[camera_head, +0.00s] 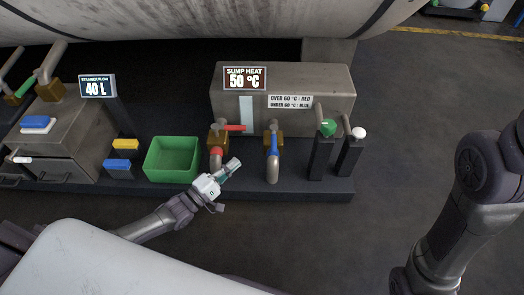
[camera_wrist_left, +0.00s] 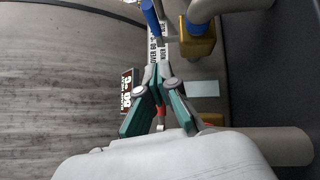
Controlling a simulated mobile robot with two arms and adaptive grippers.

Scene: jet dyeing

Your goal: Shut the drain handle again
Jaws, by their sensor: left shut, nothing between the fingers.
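Two drain valves stand in front of the sump box. The left one has a red handle (camera_head: 236,128) pointing right, across its pipe. The right one has a blue handle (camera_head: 274,146) lying along its pipe towards me. My left gripper (camera_head: 234,164) is shut and empty, in front of and between the two valves. In the left wrist view the fingertips (camera_wrist_left: 160,70) point towards the blue handle (camera_wrist_left: 152,20), apart from it in the picture. A brass valve body (camera_wrist_left: 197,44) is beside it. The fingers partly hide the red handle. My right gripper is out of view.
A sump heat sign (camera_head: 245,78) reads 50 °C; a label (camera_head: 290,102) says over 60 °C red, under 60 °C blue. A green bin (camera_head: 171,158) stands left of the valves. Posts with a green knob (camera_head: 327,128) and a white knob (camera_head: 359,132) stand right. The floor in front is clear.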

